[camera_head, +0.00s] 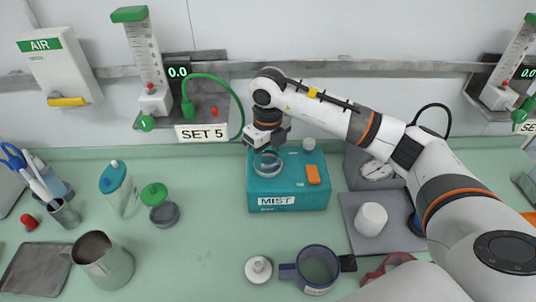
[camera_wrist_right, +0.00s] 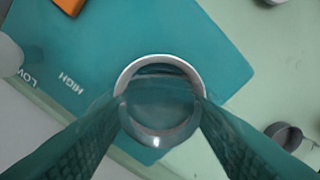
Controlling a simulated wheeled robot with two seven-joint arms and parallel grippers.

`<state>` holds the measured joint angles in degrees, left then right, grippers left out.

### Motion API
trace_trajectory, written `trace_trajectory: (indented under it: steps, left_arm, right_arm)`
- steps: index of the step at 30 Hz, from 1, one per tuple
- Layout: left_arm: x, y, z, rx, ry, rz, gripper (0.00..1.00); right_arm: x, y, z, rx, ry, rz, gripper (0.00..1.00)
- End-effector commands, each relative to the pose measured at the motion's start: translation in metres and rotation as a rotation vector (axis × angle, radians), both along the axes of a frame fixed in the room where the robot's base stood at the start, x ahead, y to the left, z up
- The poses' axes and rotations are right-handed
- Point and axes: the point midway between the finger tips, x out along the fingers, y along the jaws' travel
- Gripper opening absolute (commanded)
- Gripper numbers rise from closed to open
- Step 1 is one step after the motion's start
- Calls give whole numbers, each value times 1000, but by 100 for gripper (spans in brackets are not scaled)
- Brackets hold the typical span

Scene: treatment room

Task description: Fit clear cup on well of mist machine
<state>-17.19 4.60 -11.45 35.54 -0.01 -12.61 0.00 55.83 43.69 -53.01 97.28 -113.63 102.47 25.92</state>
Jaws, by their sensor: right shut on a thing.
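The mist machine (camera_head: 300,198) is a teal box labelled MIST, with an orange switch and a white knob on top. The clear cup (camera_head: 268,163) is at the left part of its top. My right gripper (camera_head: 266,150) is above the machine and shut on the cup's rim. In the right wrist view the cup (camera_wrist_right: 160,100) sits between the two fingers (camera_wrist_right: 160,108), over the teal top (camera_wrist_right: 215,60). The well is hidden under the cup, and I cannot tell whether the cup is seated in it. My left gripper is not in view.
A steel jug (camera_head: 104,262), a blue-lidded bottle (camera_head: 118,190) and a green-lidded jar (camera_head: 160,205) stand to the left. A blue mug (camera_head: 312,268) and a white lid (camera_head: 258,269) are in front.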

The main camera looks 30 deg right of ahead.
Motion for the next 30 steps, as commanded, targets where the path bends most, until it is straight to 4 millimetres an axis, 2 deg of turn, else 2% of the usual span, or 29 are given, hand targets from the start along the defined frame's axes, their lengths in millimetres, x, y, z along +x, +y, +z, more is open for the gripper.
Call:
trace_trajectory:
  steps: [1, 12, 13, 16, 22, 28, 30]
  left_arm:
    - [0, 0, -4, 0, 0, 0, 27]
    - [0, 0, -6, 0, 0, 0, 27]
    - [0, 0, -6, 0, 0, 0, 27]
    - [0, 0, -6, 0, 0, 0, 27]
    - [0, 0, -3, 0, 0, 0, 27]
    - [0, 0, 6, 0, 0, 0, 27]
    - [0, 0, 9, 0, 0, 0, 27]
  right_arm:
    - [-8, 2, -20, -8, 36, 6, 26]
    - [-8, 2, -21, -7, 37, 5, 26]
    - [-8, 2, -21, -7, 37, 5, 54]
    - [-8, 2, -21, -7, 37, 6, 69]
    - [-8, 2, -18, -7, 37, 6, 69]
    - [-8, 2, -4, -6, 38, 8, 69]
    - [-8, 3, 2, -5, 37, 9, 76]
